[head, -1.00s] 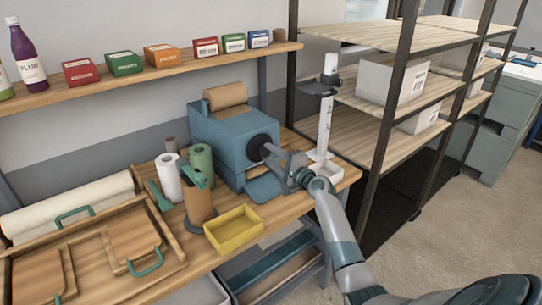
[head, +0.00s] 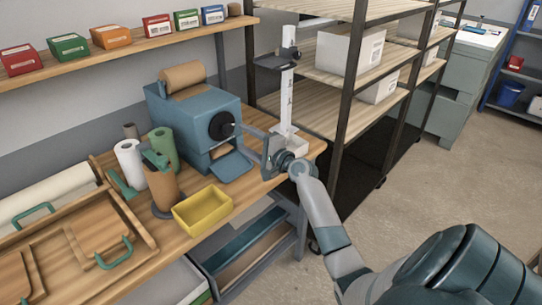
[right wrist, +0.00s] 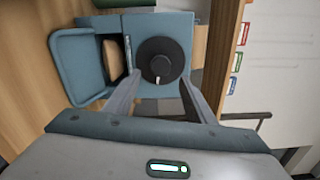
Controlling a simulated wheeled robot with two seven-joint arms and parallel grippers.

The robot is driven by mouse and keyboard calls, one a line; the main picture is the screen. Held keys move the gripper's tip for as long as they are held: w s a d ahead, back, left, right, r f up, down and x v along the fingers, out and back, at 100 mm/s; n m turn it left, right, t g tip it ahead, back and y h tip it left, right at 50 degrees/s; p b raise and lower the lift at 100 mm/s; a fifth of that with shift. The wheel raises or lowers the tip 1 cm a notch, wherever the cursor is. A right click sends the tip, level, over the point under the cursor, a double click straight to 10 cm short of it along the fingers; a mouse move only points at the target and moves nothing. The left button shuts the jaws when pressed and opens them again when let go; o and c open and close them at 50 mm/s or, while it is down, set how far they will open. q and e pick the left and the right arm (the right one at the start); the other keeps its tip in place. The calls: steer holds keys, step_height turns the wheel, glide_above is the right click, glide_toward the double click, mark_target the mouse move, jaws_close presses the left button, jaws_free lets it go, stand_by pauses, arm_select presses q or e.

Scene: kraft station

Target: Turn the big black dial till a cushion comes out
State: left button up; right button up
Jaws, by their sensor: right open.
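The big black dial (head: 222,125) is on the right face of the blue machine (head: 190,115). In the right wrist view the round dial (right wrist: 160,60) faces me, with a small pale mark low on it. My right gripper (head: 240,131) is in front of the dial; in the right wrist view its open fingers (right wrist: 160,84) are on either side of the dial's lower part, with no clear contact. A blue chute tray (right wrist: 75,68) sticks out by an opening where brown paper (right wrist: 113,60) shows. I see no loose cushion on the tray. My left gripper is not in view.
A brown paper roll (head: 185,77) sits on top of the machine. A yellow bin (head: 203,209) and upright rolls (head: 131,162) stand on the bench to the left. A post stand (head: 287,95) rises close behind my gripper. Shelves (head: 335,110) are to the right.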

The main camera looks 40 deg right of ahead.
steer(key=s+b, duration=0.2)
steer(key=s, duration=0.9)
steer(key=shift+s+d+b, duration=0.35)
steer(key=shift+d, duration=0.1)
